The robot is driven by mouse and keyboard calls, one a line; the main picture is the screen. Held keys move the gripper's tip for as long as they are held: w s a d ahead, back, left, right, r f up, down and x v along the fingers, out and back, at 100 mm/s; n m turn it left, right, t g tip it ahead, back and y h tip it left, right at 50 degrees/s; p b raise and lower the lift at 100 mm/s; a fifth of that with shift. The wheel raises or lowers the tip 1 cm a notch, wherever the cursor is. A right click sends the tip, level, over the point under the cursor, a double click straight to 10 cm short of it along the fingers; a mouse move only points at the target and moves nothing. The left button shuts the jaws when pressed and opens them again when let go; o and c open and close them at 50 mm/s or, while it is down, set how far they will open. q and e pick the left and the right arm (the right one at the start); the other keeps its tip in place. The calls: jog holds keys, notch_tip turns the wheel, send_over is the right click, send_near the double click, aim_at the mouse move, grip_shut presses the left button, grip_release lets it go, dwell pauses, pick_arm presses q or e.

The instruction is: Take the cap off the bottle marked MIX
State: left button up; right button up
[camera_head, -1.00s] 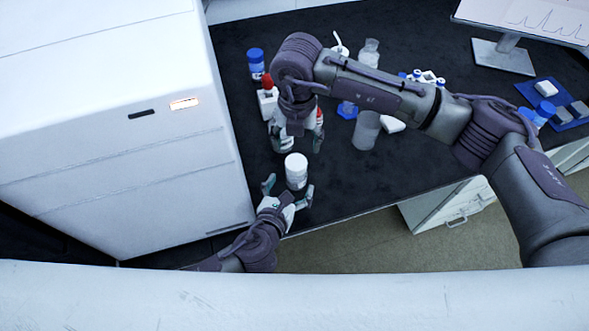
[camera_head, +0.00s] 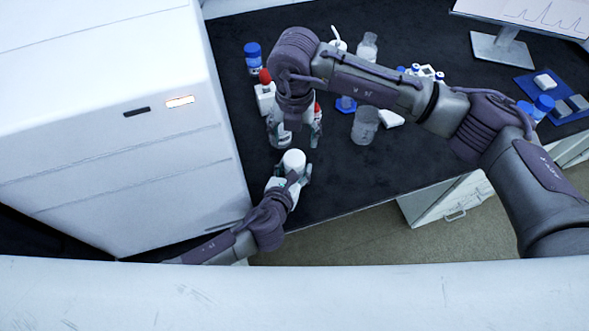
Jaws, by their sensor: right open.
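A small bottle with a white cap (camera_head: 293,161) stands upright near the front edge of the dark bench. No MIX marking is readable on it. My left gripper (camera_head: 289,177) reaches up from below it, with fingers on both sides of its body. Whether they press on it cannot be told. My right gripper (camera_head: 295,133) is open and points down just behind and above the white cap, apart from it. Its wrist hides part of the bench behind.
A blue-capped bottle (camera_head: 253,57) and a red-topped white bottle (camera_head: 265,93) stand behind, left of my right wrist. Clear containers (camera_head: 365,125) stand right of it. A large white instrument (camera_head: 110,130) borders the left. The bench's front right is clear.

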aim_at(294, 158)
pick_arm(q)
grip_shut()
pick_arm(e)
jog(key=m, duration=1.2)
jog(key=shift+m, duration=0.4)
jog(key=shift+f+m, duration=0.15)
jog(key=shift+m, duration=0.15)
jog(key=shift+f, duration=3.85)
